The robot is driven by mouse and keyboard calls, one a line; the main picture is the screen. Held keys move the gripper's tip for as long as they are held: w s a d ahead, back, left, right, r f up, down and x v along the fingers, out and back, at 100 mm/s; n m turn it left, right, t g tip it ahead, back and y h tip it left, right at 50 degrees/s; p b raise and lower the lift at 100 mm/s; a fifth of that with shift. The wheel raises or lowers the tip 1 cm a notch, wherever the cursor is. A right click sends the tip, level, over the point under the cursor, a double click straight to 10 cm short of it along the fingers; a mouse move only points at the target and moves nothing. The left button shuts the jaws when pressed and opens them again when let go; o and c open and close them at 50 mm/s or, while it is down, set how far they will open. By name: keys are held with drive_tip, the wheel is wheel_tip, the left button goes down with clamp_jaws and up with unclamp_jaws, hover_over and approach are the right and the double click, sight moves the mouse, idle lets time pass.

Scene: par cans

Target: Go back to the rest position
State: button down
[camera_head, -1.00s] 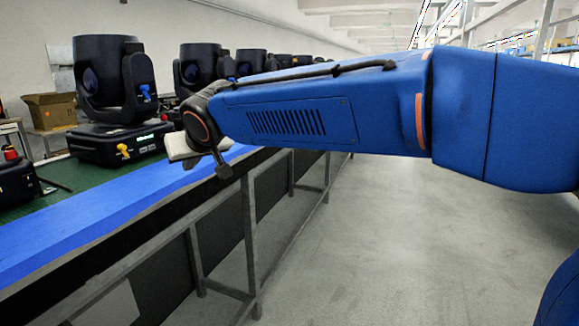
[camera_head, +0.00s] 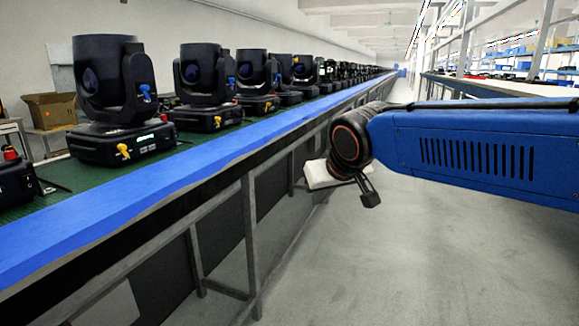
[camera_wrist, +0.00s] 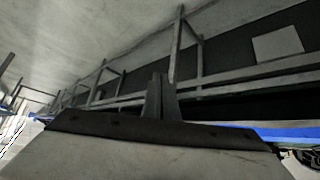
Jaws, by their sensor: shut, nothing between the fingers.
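My gripper shows in the head view (camera_head: 369,198) at the end of my blue arm, below the dark wrist joint. It hangs over the aisle floor, to the right of the bench edge and apart from it. In the wrist view, its two dark fingers (camera_wrist: 161,96) stand close together with nothing between them. A pale block-shaped part (camera_head: 328,173) at my wrist shows beside the gripper. The par cans, dark moving-head lights, stand in a long row on the bench; the nearest full one (camera_head: 112,95) is at the left.
The bench has a green top and a blue front edge (camera_head: 150,190), on grey metal legs (camera_head: 250,240). A cardboard box (camera_head: 50,110) sits behind at the left. Shelving (camera_head: 500,75) stands at the far right. The grey aisle floor (camera_head: 400,270) is clear.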

drive_tip(key=s+d+f+m+g+h, duration=0.1)
drive_tip(key=s+d+f, duration=0.35)
drive_tip(key=d, duration=0.25)
drive_tip(key=s+d+f+m+h, duration=0.1)
drive_tip(key=s+d+f, duration=0.2)
drive_tip(key=s+d, duration=0.4)
drive_tip(key=s+d+f+m+g, duration=0.1)
drive_tip(key=s+d+f, duration=0.3)
drive_tip(key=s+f, duration=0.1)
drive_tip(key=s+d+f+m+g, duration=0.1)
drive_tip(key=s+d+f, duration=0.2)
drive_tip(key=s+f, duration=0.2)
drive_tip(key=s, duration=0.2)
drive_tip(key=shift+s+d, duration=0.4)
